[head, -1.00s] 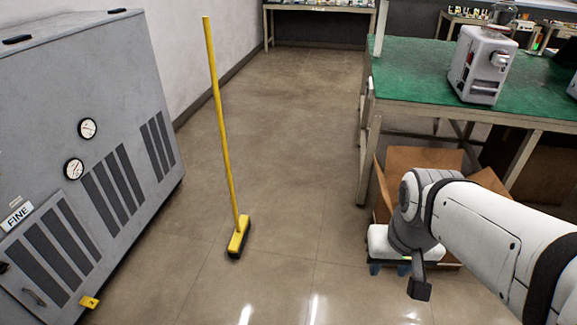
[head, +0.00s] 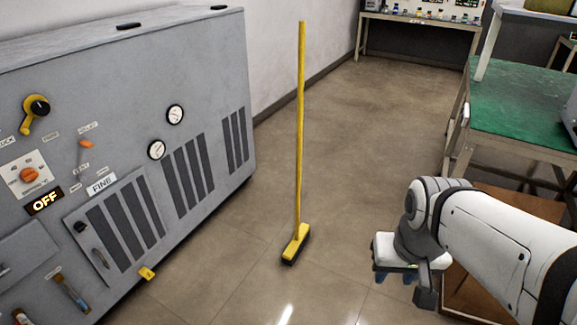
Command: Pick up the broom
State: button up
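The yellow broom (head: 299,150) stands upright on the floor in the middle of the head view. Its long yellow handle rises from a yellow head with dark bristles (head: 296,245) resting on the floor. My gripper (head: 395,277) is at the end of my white arm, to the right of the broom and apart from it. Its two blue fingertips point down with a gap between them, so it looks open and empty. Part of the gripper is hidden by its own white and grey body.
A large grey machine (head: 205,75) with dials, vents and an "OFF" label fills the left. Open floor (head: 375,130) lies around and behind the broom.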

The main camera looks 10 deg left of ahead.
aim_at(291, 254)
jog(key=u, duration=0.35)
jog(key=i, duration=1.3)
jog(key=z, duration=0.4)
